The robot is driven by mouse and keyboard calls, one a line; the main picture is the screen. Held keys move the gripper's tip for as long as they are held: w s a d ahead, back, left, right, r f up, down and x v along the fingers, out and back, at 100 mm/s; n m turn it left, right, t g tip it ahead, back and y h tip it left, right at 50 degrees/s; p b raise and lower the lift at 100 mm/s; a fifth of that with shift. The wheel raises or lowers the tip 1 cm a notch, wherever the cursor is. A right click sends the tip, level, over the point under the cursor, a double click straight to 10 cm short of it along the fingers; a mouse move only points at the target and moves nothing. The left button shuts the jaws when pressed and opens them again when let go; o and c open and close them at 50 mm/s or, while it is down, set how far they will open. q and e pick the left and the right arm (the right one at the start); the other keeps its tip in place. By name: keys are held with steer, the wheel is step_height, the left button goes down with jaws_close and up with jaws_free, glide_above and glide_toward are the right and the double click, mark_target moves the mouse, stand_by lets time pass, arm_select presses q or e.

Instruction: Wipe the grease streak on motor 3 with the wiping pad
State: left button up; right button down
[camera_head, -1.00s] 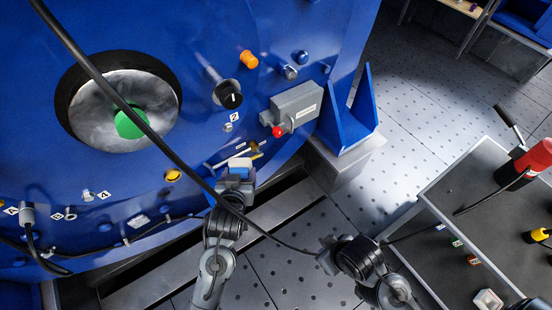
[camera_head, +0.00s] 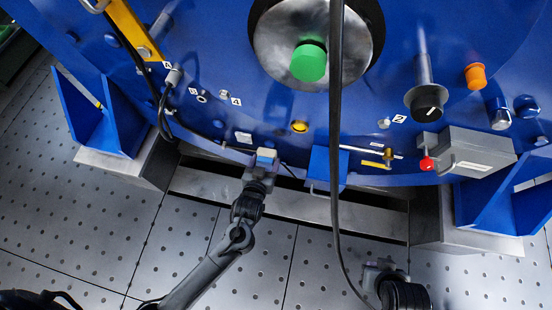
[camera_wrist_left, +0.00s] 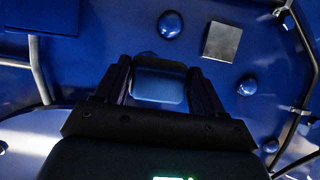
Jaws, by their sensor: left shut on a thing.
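The large blue motor housing (camera_head: 215,50) fills the top of the head view. My left gripper (camera_head: 264,165) is shut on the wiping pad (camera_head: 267,154), a small pale and blue block, at the housing's lower edge. In the left wrist view the pad (camera_wrist_left: 158,86) sits between the two fingers of this gripper (camera_wrist_left: 158,92), facing the blue surface. I cannot tell whether the pad touches the housing. I cannot make out a grease streak or a label 3. My right gripper (camera_head: 380,268) is low in the head view, and its jaws are unclear.
A black cable (camera_head: 336,100) hangs across the housing. A blue box (camera_head: 327,168) and a yellow knob (camera_head: 300,126) lie right of the pad. A grey box with a red knob (camera_head: 470,152) projects farther right. The perforated floor (camera_head: 110,220) is clear.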

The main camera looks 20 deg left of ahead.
mark_target(269, 149)
arm_select(q)
steer(key=shift+w+a+f+b, duration=0.15)
steer(key=shift+w+b, duration=0.6)
steer(key=shift+w, duration=0.25)
steer(key=shift+w+a+b, duration=0.15)
steer(key=shift+w+b, duration=0.85)
steer(key=shift+w, duration=0.75)
steer(key=shift+w, duration=0.1)
steer(key=shift+w+a, duration=0.1)
steer(key=shift+w, duration=0.7)
